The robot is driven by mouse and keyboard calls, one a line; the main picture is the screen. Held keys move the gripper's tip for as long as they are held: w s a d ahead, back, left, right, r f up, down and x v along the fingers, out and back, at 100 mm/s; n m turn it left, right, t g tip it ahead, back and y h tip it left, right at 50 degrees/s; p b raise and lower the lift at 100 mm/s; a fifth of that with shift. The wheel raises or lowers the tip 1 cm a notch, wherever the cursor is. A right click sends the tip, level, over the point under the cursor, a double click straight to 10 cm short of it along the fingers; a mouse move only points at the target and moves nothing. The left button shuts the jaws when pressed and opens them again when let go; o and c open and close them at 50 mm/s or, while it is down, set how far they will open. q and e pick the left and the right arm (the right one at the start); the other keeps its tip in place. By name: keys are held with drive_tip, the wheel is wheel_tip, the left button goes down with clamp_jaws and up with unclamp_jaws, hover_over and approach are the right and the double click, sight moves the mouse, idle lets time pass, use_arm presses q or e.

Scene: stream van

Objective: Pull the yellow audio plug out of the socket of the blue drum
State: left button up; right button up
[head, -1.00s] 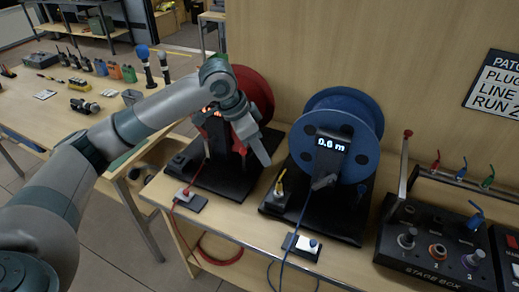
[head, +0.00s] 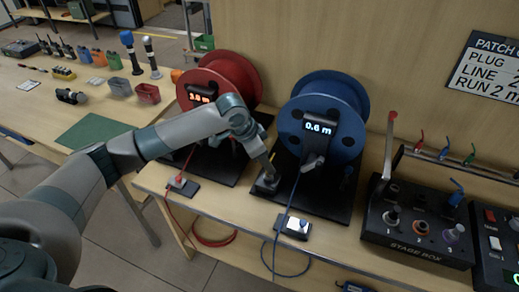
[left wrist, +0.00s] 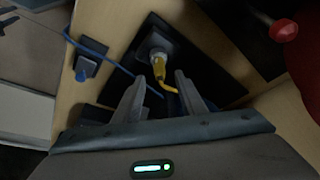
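The blue drum (head: 328,115) stands on its black base (head: 325,195), its display reading 0.6 m. In the left wrist view the yellow audio plug (left wrist: 158,70) sits in a round metal socket (left wrist: 156,54) on the black base, with a short yellow tail bending away. My left gripper (head: 270,178) is at the base's front left corner and hides most of the plug in the head view. In the left wrist view my left gripper (left wrist: 160,84) is open, its fingertips just short of the plug, one to either side. My right gripper is not in view.
The red drum (head: 222,85) stands left of the blue one. A small box (head: 295,227) with a blue cable lies in front. The stage box (head: 418,225) and its upright lever are to the right. The green mat (head: 95,134) is clear.

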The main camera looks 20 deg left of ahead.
use_arm(q)
drive_tip(key=shift+p+x, duration=0.35)
drive_tip(key=shift+x, duration=1.75)
drive_tip(key=shift+c, duration=0.7)
clamp_jaws()
